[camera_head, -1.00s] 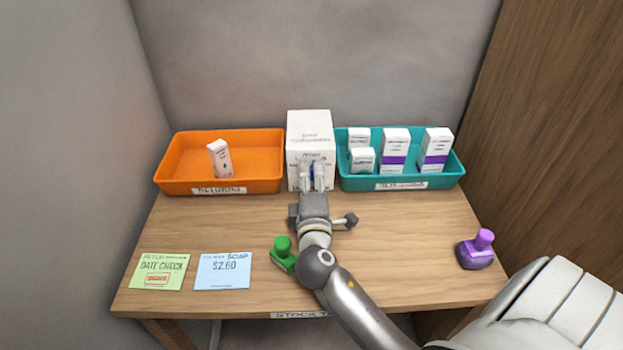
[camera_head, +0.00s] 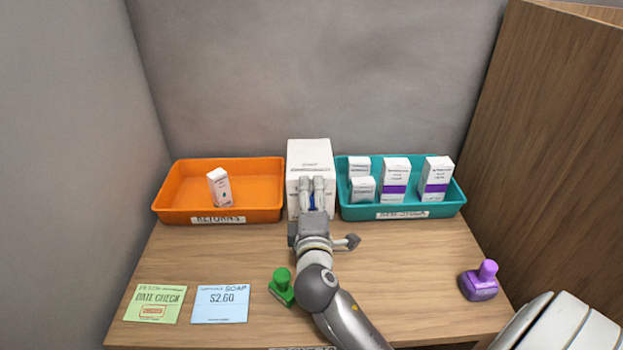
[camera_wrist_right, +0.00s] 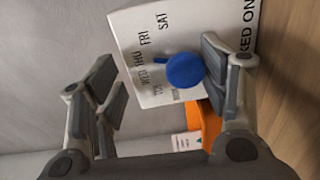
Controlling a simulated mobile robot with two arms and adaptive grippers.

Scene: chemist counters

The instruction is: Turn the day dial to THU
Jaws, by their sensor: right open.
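The white day-dial box (camera_head: 309,152) stands at the back of the counter between two trays. Its blue dial (camera_wrist_right: 185,70) shows in the right wrist view, with day labels in an arc beside it. The dial's small pointer is towards the THU and WED labels; I cannot tell exactly which. My right gripper (camera_head: 312,190) is open in front of the box. In the wrist view its fingers (camera_wrist_right: 160,82) stand either side of the dial, the right-hand finger close to it; contact is unclear. In the head view the fingers hide most of the dial. My left gripper is not in view.
An orange tray (camera_head: 217,216) with one small box is on the left; a teal tray (camera_head: 355,213) with several boxes is on the right. A green stamp (camera_head: 281,288), a purple stamp (camera_head: 479,282) and two paper notes (camera_head: 153,304) (camera_head: 220,303) lie nearer the front.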

